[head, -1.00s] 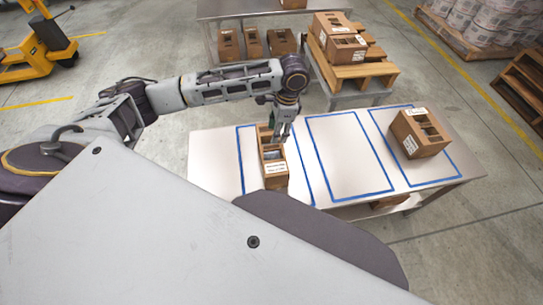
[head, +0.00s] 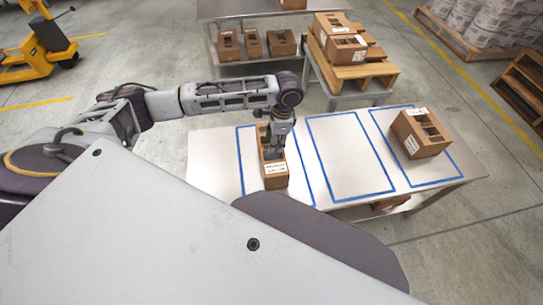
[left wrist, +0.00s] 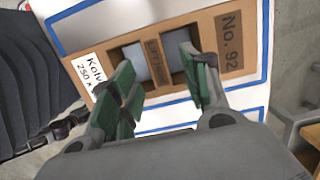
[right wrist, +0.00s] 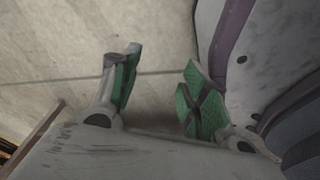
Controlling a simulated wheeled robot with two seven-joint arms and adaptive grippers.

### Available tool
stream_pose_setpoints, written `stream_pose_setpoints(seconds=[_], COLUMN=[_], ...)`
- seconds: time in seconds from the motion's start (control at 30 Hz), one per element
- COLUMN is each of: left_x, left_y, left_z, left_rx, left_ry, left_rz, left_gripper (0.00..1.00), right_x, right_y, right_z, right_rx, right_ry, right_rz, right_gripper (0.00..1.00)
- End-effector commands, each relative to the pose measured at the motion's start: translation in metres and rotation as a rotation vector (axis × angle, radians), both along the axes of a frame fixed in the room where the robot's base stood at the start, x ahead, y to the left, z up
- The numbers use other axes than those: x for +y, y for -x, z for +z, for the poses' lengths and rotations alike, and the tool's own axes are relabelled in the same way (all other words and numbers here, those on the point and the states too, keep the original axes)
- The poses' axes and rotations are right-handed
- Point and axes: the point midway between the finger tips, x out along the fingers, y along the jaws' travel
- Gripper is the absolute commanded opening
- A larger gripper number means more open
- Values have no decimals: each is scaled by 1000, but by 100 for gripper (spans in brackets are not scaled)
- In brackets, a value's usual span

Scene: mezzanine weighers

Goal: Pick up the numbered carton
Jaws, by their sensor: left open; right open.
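The numbered carton is a brown box with two top openings and a bar between them. In the left wrist view the carton (left wrist: 232,75) shows "No. 92" at one end and a white label at the other. In the head view the carton (head: 274,183) stands on the near left of the table. My left gripper (left wrist: 160,82) is open above it, its green-padded fingers on either side of the bar. In the head view the left gripper (head: 274,153) partly hides the carton's top; contact cannot be told. My right gripper (right wrist: 160,72) is open and empty over the floor.
The table (head: 215,150) has blue outlined bays; the middle bay is empty. Another brown carton (head: 412,152) stands in the right bay. A wooden pallet with cartons (head: 352,72) and a shelf with more cartons (head: 228,44) stand behind. A yellow pallet truck (head: 45,45) is far left.

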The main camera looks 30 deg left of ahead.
Motion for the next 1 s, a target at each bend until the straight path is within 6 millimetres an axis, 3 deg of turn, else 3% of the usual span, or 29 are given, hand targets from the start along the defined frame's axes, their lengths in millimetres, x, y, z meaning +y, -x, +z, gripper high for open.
stream_pose_setpoints(seconds=[0.4,0.9,1.0], left_x=[8,8,8], left_y=[8,8,8], left_z=[-40,-42,-42], left_rx=[0,0,0], left_ry=[0,0,0], left_rz=[-1,-1,-1], left_gripper=[46,46,36], right_x=[10,11,11], right_y=[-23,-11,-9], right_z=[6,4,3], right_rx=[-26,-9,-7], right_ry=[-13,-13,-13], right_rz=[-3,-4,-4], right_gripper=[45,45,45])
